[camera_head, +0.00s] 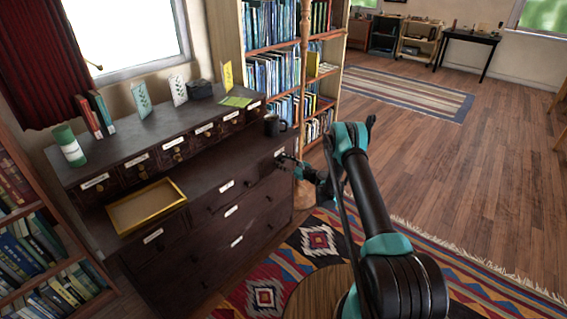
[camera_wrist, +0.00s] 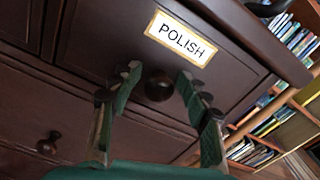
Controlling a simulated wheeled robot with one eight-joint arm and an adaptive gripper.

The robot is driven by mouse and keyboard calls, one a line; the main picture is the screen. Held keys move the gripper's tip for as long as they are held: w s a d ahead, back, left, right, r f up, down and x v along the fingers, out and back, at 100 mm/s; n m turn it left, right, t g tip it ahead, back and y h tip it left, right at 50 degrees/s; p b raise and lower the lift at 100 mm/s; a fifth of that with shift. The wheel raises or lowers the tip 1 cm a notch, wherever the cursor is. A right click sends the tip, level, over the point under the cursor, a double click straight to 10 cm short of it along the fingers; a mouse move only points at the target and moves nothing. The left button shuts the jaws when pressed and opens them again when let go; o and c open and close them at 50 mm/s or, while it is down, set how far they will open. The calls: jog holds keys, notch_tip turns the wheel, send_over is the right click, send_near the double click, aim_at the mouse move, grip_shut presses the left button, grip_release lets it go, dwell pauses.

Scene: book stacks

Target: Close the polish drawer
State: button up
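The polish drawer (camera_wrist: 120,40) has a dark front with a white "POLISH" label (camera_wrist: 180,39) in a yellow frame. Its round dark knob (camera_wrist: 158,86) shows below the label. In the head view, a small white label (camera_head: 279,152) marks a drawer at the right end of the dresser, beside my gripper (camera_head: 291,162). In the wrist view, my gripper (camera_wrist: 159,78) is open, one finger on each side of the knob, with gaps visible. I cannot tell how far the drawer stands out; my gripper partly hides its front in the head view.
The dark dresser (camera_head: 222,170) carries a yellow tray (camera_head: 147,207) and a black mug (camera_head: 272,125). Books and cards stand on its upper shelf. Bookcases flank it, one (camera_head: 42,255) at left.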

jog(key=shift+d, duration=0.1)
jog(key=v, duration=0.7)
jog(key=shift+s+d, duration=0.1)
jog(key=s+d+r+n+g+h, duration=0.1)
jog(key=s+r+n, duration=0.15)
jog(key=r, duration=0.35)
jog(key=s+r+n+g+h, duration=0.1)
jog(key=r+n+g+h, duration=0.1)
jog(key=r+n, duration=0.35)
jog(key=s+d+r+n+g+h, duration=0.1)
jog(key=s+d+r+n+h, duration=0.25)
jog(key=s+r, duration=0.65)
jog(key=s+d+n+h, duration=0.2)
jog(key=s+d, duration=0.3)
jog(key=s, duration=0.7)
jog(key=s+d+n+g+h, duration=0.1)
jog(key=s+d+n+h, duration=0.2)
jog(key=s, duration=0.9)
jog(key=s+d+n+g+h, duration=0.1)
jog(key=s+d+n+h, duration=0.2)
jog(key=s+d, duration=0.6)
jog(key=s+n, duration=0.2)
jog(key=s, duration=0.1)
jog(key=shift+d, duration=0.15)
jog(key=shift+f, duration=0.15)
